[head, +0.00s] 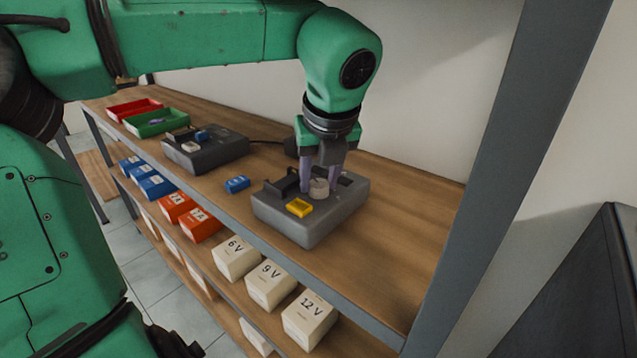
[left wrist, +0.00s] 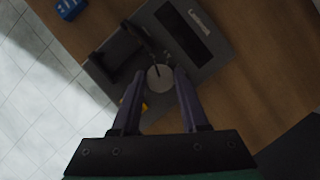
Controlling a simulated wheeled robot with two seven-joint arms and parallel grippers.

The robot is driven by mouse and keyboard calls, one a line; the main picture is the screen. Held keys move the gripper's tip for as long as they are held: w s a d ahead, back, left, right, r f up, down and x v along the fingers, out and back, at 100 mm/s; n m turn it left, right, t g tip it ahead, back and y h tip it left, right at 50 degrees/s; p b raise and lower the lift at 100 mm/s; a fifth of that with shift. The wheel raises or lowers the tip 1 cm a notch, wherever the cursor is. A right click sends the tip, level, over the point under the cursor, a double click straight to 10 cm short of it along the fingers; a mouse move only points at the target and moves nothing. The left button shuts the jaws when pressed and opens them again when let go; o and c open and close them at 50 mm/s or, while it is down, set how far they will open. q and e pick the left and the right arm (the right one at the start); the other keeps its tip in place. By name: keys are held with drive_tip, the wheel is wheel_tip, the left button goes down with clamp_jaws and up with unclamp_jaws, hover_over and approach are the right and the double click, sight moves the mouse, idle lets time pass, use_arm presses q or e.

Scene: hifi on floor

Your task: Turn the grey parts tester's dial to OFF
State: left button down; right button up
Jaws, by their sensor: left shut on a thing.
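The grey parts tester (head: 312,216) sits on the wooden shelf top at the right, with a yellow part (head: 299,208) on its front. Its round pale dial (head: 319,188) is on its top, and the dial also shows in the left wrist view (left wrist: 160,77) with a dark pointer line. My left gripper (head: 322,182) points down from above with its two purple fingers on either side of the dial, shut on it. The fingertips are also in the left wrist view (left wrist: 159,85). The dial's markings are too small to read. My right gripper is not in view.
A blue part (head: 237,184) lies left of the tester. A second dark grey device (head: 205,150), a green tray (head: 156,122) and a red tray (head: 134,108) stand farther left. Labelled boxes (head: 270,285) fill the shelf below. A grey upright post (head: 520,150) stands at right.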

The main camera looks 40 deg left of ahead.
use_arm(q)
drive_tip(key=shift+n, duration=0.3)
drive_tip(key=c, duration=0.7)
unclamp_jaws()
drive_tip(key=shift+d, duration=0.1)
